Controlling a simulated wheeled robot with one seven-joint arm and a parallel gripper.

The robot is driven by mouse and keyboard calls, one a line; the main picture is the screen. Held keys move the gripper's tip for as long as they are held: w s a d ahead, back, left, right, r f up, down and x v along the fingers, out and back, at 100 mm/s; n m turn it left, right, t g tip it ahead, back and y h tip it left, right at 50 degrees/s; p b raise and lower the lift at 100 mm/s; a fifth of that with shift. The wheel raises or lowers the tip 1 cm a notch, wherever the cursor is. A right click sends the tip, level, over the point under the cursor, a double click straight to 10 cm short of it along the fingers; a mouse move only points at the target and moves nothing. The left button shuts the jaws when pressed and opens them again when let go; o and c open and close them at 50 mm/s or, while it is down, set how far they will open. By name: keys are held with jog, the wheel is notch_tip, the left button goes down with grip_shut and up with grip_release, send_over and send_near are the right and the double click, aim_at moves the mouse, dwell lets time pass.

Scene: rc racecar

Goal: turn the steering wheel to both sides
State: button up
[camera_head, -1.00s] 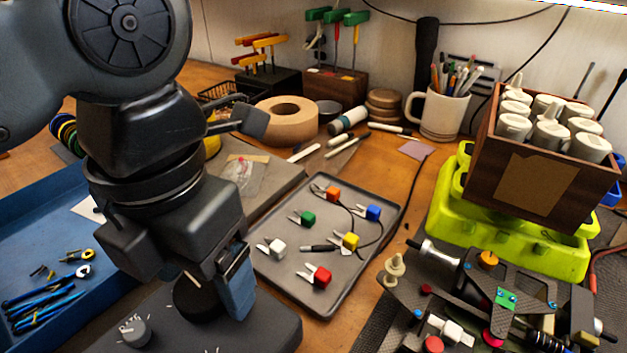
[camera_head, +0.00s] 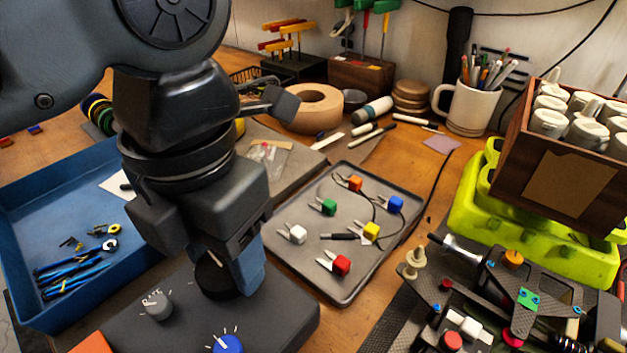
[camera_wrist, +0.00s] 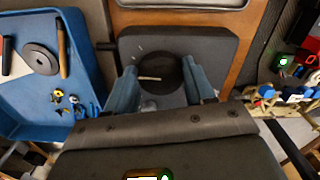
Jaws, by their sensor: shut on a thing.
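The steering wheel, a round black knob-like disc (camera_head: 212,276), sits on a dark controller box (camera_head: 275,318). In the wrist view the black wheel (camera_wrist: 160,75) lies between my two blue fingers and bears a pale line pointing left. My gripper (camera_head: 232,280) reaches down from above and is shut on the wheel's sides. My fingers and wrist hide part of the wheel in the head view. A grey knob (camera_head: 156,304) and a blue knob (camera_head: 228,345) with tick marks are on the same box.
A blue tray (camera_head: 60,195) with pliers stands left of the box. A grey tray (camera_head: 345,290) with several coloured connectors lies to the right. The racecar parts (camera_head: 525,300) and a yellow-green case (camera_head: 530,235) are at the right.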

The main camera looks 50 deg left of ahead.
jog(key=shift+f+m+b, duration=0.15)
jog(key=shift+m+b, duration=0.25)
jog(key=m+b, duration=0.2)
jog(key=b, duration=0.1)
jog(key=shift+m, duration=0.4)
jog(key=shift+d+m+b, duration=0.15)
jog(key=shift+m+b, duration=1.1)
jog(key=shift+m, duration=0.95)
jog(key=o, duration=1)
jog(key=shift+o, duration=0.2)
jog(key=shift+r, duration=0.2)
jog(key=shift+r+p, duration=0.35)
jog(key=shift+r, duration=3.5)
